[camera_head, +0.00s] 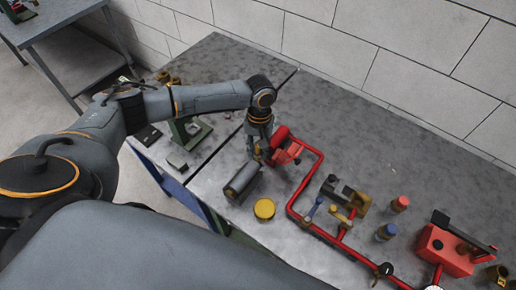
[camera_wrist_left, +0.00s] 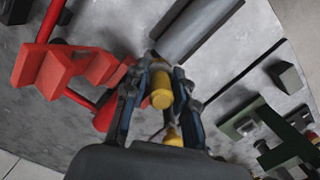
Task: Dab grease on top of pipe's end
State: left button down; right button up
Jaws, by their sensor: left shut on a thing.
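My left gripper (camera_head: 259,150) points down over the bench, close to the left side of the red clamp-like block (camera_head: 288,152) at the end of the red pipe (camera_head: 306,183). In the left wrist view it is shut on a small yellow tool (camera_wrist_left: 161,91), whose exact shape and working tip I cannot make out. The red block (camera_wrist_left: 70,68) lies to the left there. A red cylindrical end (camera_head: 281,133) shows just beyond the gripper. A round yellow-topped tin (camera_head: 264,209) stands on the bench nearer to me. Whether the tool touches the pipe cannot be told. My right gripper is not in view.
A grey cylinder (camera_head: 241,182) lies left of the tin, close to the gripper. A green device (camera_head: 188,132) stands further left. Valves, blue and red capped bottles (camera_head: 387,232) and a red box (camera_head: 444,250) stand at right. The bench's far middle is clear.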

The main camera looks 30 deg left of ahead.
pick_arm(q)
jog(key=shift+p, duration=0.5)
dwell(1.8)
jog(key=shift+s+a, duration=0.1)
jog(key=shift+s, duration=0.5)
jog(key=shift+w, duration=0.1)
jog(key=shift+w+b, duration=0.35)
jog(key=shift+w, duration=0.8)
jog(key=shift+s+d+f+p, duration=0.1)
jog(key=shift+d+p, duration=0.1)
jog(key=shift+p, duration=0.15)
dwell(1.3)
dwell(1.0)
jog(key=shift+s+a, duration=0.2)
jog(key=shift+s, duration=0.95)
